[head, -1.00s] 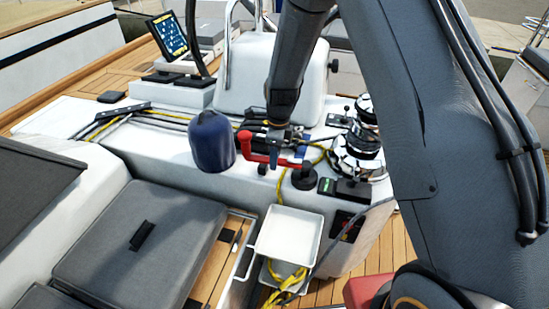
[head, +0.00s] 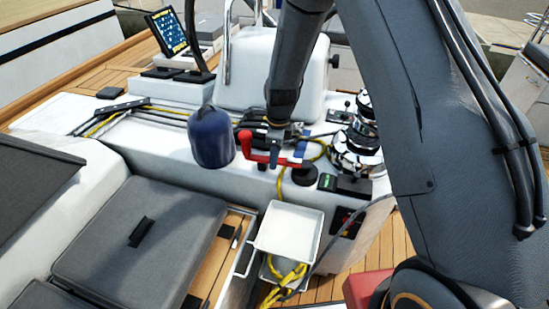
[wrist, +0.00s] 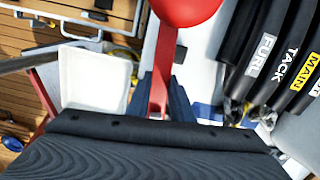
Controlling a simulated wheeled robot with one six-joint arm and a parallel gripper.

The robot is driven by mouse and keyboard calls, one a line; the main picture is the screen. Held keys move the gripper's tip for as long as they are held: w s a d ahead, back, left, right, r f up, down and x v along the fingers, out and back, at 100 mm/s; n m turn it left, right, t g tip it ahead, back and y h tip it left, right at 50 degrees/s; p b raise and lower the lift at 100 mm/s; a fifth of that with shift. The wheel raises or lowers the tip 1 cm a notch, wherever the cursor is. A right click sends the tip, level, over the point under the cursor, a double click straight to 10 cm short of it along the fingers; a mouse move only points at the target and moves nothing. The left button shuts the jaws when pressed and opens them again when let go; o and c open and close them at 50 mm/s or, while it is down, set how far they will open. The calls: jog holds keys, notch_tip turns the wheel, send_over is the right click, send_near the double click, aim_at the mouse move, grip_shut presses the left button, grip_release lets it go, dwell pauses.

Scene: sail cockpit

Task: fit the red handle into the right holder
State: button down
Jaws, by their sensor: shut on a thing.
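The red handle (head: 262,160) is in my gripper (head: 275,143), above the front edge of the white console in the head view. In the wrist view the red handle (wrist: 158,88) runs between the fingers of my gripper (wrist: 163,95), with a round red end at the top edge. The fingers are shut on its bar. I cannot tell for certain which thing is the right holder. A black round fitting (head: 305,174) stands on the console just right of the handle. A white open tray (head: 290,232) sits lower, in front of the console, and also shows in the wrist view (wrist: 92,80).
Two chrome winches (head: 355,153) stand to the right. A navy cover (head: 211,138) stands just left of the handle. Yellow rope (head: 285,270) hangs below the tray. Black labelled clutch levers (wrist: 285,60) lie right of my gripper in the wrist view.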

jog(key=shift+f, duration=0.55)
dwell(0.4)
jog(key=c, duration=1)
grip_release()
jog(key=shift+r, duration=0.1)
jog(key=shift+r+p, duration=2.7)
jog(key=shift+r, duration=1.7)
